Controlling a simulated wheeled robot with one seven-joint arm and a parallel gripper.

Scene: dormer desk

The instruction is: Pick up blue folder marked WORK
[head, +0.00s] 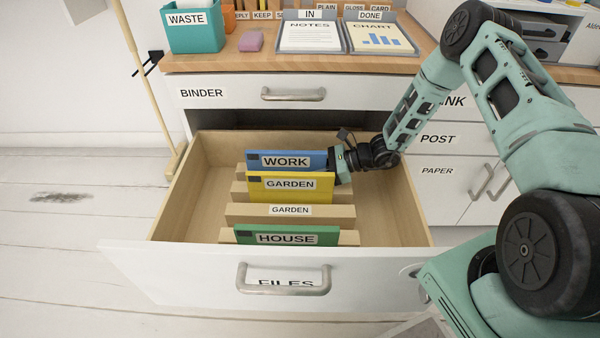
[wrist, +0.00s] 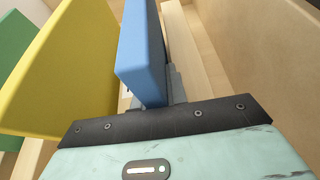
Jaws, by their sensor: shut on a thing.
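The blue folder marked WORK (head: 287,160) stands upright at the back of the row in the open FILES drawer. It also shows in the wrist view (wrist: 143,50), with its end between my fingers. My gripper (head: 341,163) is at the folder's right end and is shut on it. In the wrist view the fingers (wrist: 160,92) sit close on either side of the blue folder, partly hidden by it. The folder's lower part is hidden in the head view by the yellow folder.
The yellow GARDEN folder (head: 290,187) stands just in front of the blue one. The green HOUSE folder (head: 287,235) stands nearer the drawer front (head: 200,275). Wooden dividers (head: 335,214) separate them. The closed BINDER drawer (head: 225,93) is above and behind.

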